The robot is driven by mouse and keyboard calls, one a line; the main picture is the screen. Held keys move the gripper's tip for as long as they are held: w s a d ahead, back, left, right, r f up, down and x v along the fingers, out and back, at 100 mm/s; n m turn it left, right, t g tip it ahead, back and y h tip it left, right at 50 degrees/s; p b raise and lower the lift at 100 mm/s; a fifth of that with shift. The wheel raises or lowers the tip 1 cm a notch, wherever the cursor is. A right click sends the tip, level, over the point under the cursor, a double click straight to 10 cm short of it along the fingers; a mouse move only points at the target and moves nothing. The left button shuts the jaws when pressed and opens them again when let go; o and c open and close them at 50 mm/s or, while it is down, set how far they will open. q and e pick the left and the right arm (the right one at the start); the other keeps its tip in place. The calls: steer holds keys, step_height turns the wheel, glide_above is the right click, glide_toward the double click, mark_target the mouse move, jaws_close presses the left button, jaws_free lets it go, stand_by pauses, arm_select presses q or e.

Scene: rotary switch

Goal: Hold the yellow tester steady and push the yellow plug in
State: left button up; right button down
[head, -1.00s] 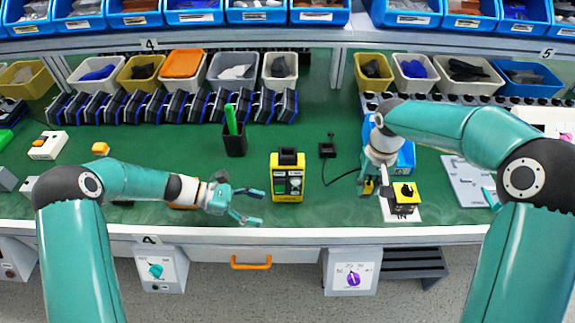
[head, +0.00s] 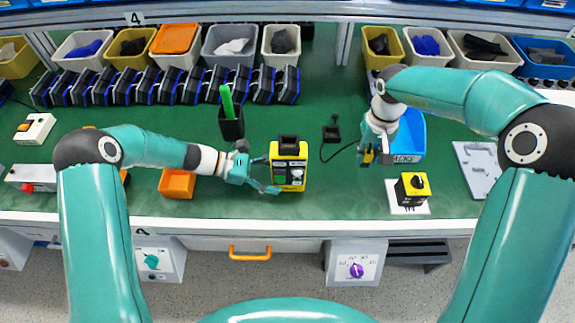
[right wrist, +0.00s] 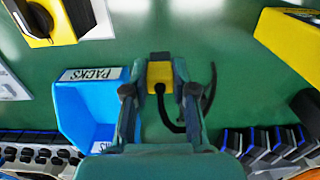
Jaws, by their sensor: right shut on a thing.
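The yellow tester (head: 290,180) stands upright on the green bench, with a dark socket-like part on top. Its yellow edge also shows at the upper right of the right wrist view (right wrist: 292,38). My left gripper (head: 268,174) is open at the tester's left side, its fingertips at or very near the casing; contact cannot be told. My right gripper (head: 367,156) is shut on the yellow plug (right wrist: 160,72), to the right of the tester. A black cable trails from the plug. In the head view the fingers partly hide the plug.
A yellow-black box with a knob (head: 412,187) sits on a white plate to the right. A blue bin (head: 411,135) is beside my right gripper. A small black socket piece (head: 332,131), a pen cup (head: 231,125) and an orange bin (head: 177,183) stand nearby.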

arm_select(q)
steer(key=shift+b+x, duration=0.3)
steer(key=shift+x, duration=0.8)
arm_select(e)
steer(key=shift+f, duration=0.55)
arm_select(q)
steer(key=shift+c, duration=0.3)
steer(key=c, duration=1.1)
steer(key=o, duration=1.4)
steer(key=shift+o, duration=0.2)
steer(key=c, duration=1.4)
steer(key=shift+c, duration=0.2)
